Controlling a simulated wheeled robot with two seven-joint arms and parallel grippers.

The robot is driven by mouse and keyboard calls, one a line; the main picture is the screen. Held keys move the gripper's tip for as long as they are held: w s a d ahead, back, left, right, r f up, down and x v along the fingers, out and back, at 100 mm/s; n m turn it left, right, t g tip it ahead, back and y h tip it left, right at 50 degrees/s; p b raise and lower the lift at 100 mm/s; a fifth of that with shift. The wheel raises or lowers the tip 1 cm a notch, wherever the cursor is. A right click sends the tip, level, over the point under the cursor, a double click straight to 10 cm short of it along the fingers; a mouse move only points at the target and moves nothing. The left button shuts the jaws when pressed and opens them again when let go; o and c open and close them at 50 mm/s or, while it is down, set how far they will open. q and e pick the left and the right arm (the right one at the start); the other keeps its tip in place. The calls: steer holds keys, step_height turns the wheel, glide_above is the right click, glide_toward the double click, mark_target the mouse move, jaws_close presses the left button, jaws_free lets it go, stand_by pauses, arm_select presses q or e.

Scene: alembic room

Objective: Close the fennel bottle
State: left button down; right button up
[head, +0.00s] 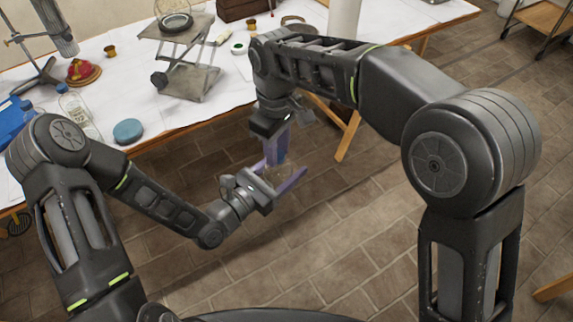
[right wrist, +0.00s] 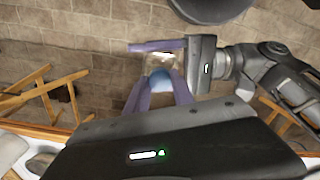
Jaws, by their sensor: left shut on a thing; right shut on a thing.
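My left gripper (head: 284,172) is shut on a clear bottle, held in the air off the table's front edge. The bottle (right wrist: 157,63) shows as a pale see-through body between the purple fingers in the right wrist view. My right gripper (head: 277,154) comes down from above, and its purple fingers are shut on a round blue cap (right wrist: 160,79). The cap is at the bottle's top end; I cannot tell whether it is seated on the neck. In the head view the fingers mostly hide the cap and bottle. No label is readable.
The white-covered table (head: 215,118) holds a blue disc (head: 128,131), another clear bottle (head: 74,108), a lab jack (head: 183,70) and a red-and-yellow item (head: 83,71). Open tiled floor (head: 340,240) lies below the grippers.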

jaws_close()
steer(key=o, duration=1.1)
jaws_free()
steer(key=shift+r, duration=0.1)
step_height(320, 180, up, 7)
steer(key=shift+r, duration=0.15)
